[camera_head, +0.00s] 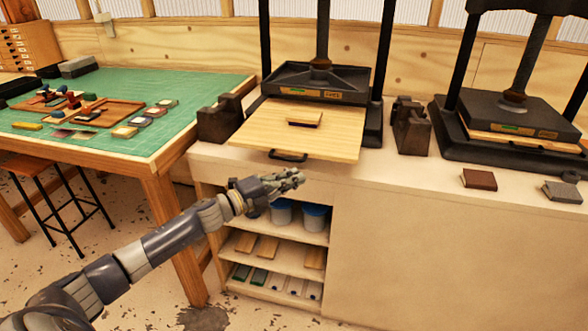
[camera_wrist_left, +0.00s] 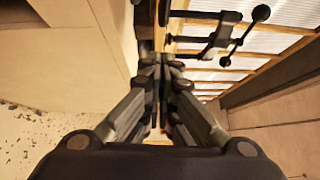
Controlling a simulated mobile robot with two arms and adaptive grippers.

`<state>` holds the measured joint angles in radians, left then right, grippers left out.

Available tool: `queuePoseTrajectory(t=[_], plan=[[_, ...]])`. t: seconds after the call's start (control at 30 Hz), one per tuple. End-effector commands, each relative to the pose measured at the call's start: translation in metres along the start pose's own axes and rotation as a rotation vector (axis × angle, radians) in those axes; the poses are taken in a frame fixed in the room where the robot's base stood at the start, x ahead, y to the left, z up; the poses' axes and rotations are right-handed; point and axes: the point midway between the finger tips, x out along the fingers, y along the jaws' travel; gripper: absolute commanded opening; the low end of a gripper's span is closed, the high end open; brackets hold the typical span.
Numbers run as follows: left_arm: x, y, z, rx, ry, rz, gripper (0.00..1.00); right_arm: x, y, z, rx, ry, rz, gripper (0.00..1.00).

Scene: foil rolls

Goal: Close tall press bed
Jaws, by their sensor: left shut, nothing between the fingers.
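The tall press (camera_head: 320,80) at the back centre has a black frame with two posts. A dark handle (camera_head: 288,156) is on the bed's front edge. My left gripper (camera_head: 296,178) is just below and in front of the handle, apart from it in the picture. Its fingers are shut and empty, and they also show closed together in the left wrist view (camera_wrist_left: 161,65). My right gripper is not in view.
A second press (camera_head: 510,110) stands at the right, its bed mostly under the plate. Dark metal blocks (camera_head: 219,118) flank the tall press. A green-topped table (camera_head: 100,100) is at the left, a stool (camera_head: 50,180) beside it. Open shelves (camera_head: 275,258) lie below the counter.

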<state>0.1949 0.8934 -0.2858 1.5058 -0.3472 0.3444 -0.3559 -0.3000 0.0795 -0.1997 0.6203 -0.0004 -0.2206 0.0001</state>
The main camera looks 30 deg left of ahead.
Motion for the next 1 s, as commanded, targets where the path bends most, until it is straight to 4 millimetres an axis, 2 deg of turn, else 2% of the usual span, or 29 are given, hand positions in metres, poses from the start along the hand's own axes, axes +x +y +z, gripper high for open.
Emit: queuePoseTrajectory(t=[0.1, 0.3, 1.0], plan=[[0.010, -0.002, 0.011, 0.001, -0.003, -0.001, 0.00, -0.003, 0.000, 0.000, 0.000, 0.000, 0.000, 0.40], [0.019, -0.001, 0.020, 0.000, -0.001, -0.001, 0.00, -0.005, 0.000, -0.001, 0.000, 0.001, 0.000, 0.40], [0.021, 0.000, 0.023, 0.000, -0.001, 0.000, 0.00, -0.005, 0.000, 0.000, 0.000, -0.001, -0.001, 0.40]])
